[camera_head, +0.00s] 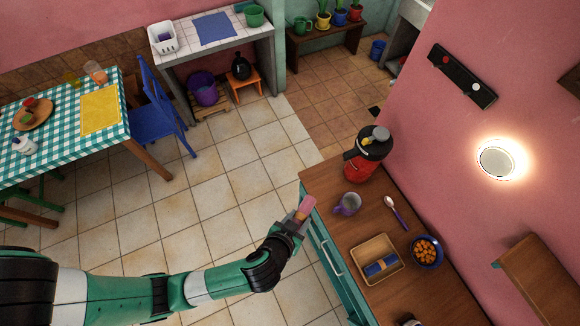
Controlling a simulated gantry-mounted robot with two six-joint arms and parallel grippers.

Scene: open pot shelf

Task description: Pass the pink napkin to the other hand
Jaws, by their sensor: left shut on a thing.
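My left arm comes in from the left at the bottom of the head view. My left gripper (296,217) is shut on the pink napkin (306,204), which looks like a small roll sticking up from the fingers. The gripper and napkin appear at the left edge of the wooden counter. Part of the napkin is hidden by the fingers. My right gripper is not in view.
On the counter (335,245) stand a red and black appliance (362,165), a grey mug (347,204), a spoon (396,212), a tray (363,248) with a blue roll (381,265), and a blue bowl (427,252) of orange food. Open tiled floor lies left.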

